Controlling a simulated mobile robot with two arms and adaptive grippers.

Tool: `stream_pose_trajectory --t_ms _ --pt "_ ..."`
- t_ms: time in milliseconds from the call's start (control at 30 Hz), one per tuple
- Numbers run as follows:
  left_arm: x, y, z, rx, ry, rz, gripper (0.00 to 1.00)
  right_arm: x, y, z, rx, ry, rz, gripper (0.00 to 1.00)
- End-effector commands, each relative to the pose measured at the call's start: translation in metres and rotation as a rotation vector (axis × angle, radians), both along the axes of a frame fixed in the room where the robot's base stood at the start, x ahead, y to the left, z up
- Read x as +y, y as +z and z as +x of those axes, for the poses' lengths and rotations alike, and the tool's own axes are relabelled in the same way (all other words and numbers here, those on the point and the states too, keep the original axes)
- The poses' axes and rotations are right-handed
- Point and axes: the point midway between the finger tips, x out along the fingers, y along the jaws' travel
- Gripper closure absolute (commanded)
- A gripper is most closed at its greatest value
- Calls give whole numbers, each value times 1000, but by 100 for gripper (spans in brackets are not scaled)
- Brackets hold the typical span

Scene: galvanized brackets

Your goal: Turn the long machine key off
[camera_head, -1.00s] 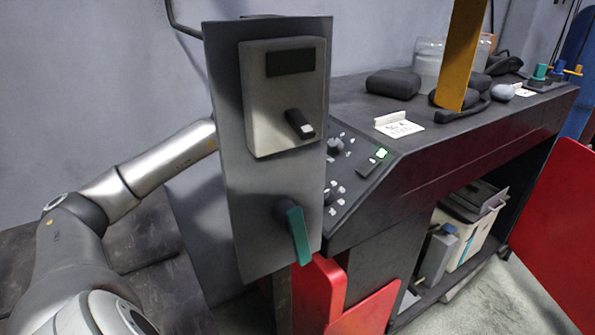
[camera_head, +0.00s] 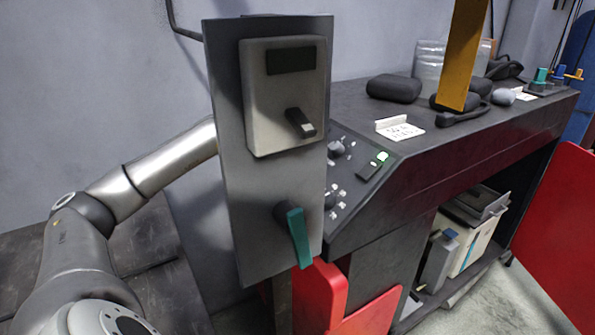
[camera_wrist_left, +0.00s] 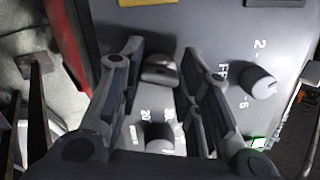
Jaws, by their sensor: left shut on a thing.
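In the left wrist view my left gripper (camera_wrist_left: 163,58) is shut on a dark grey key-like handle (camera_wrist_left: 160,74), which I take for the long machine key. The handle lies between the two fingers, over a grey panel (camera_wrist_left: 215,30) with white markings. In the head view my left arm goes behind a tall grey plate (camera_head: 255,190), which hides the gripper and the key. The sloped machine panel (camera_head: 352,195) shows partly beside that plate. The key's exact angle is hard to tell. My right gripper is not in view.
The plate carries a box with a black lever (camera_head: 300,123) and a teal handle (camera_head: 294,235). In the wrist view, round knobs (camera_wrist_left: 258,84) and (camera_wrist_left: 160,138) sit close to the fingers. Dark objects (camera_head: 394,88) and a yellow bar (camera_head: 463,55) are on the bench side.

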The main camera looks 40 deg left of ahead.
Motion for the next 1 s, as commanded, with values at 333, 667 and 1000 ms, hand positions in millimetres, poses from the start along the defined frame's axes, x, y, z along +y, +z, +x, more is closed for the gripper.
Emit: stream_pose_trajectory --t_ms 333,667,1000 --pt "1 1 0 33 165 -124 92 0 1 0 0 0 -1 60" --pt "1 0 0 47 221 -167 92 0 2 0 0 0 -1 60" --pt "1 0 0 48 225 -170 92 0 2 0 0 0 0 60"
